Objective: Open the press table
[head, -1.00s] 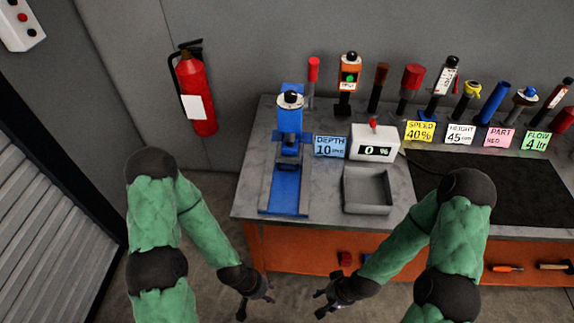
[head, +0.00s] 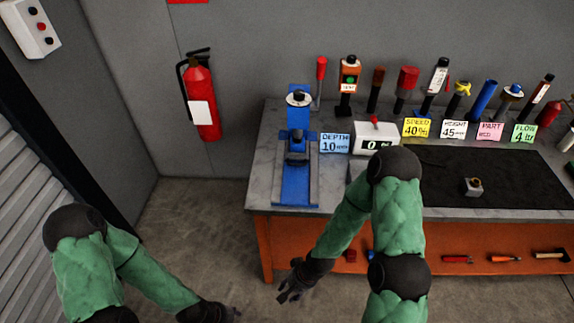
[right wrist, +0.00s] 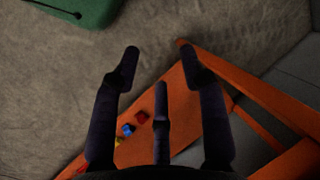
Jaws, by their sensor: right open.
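The blue press (head: 298,135) stands upright at the left end of the workbench, with a black-topped knob and a dark part on its column. Its blue table (head: 296,187) runs forward toward the bench's front edge. My right gripper (head: 288,288) is below and in front of the bench, apart from the press. In the right wrist view my right gripper (right wrist: 160,75) has its fingers spread with nothing between them. My left gripper (head: 228,312) is low at the bottom edge, away from the bench; its fingers are too unclear to read.
The grey bench (head: 262,180) has an orange lower shelf (head: 420,245) with tools. A 0 % display box (head: 376,136) and a row of handles stand behind. My right arm hides most of a grey tray. A fire extinguisher (head: 202,100) hangs left.

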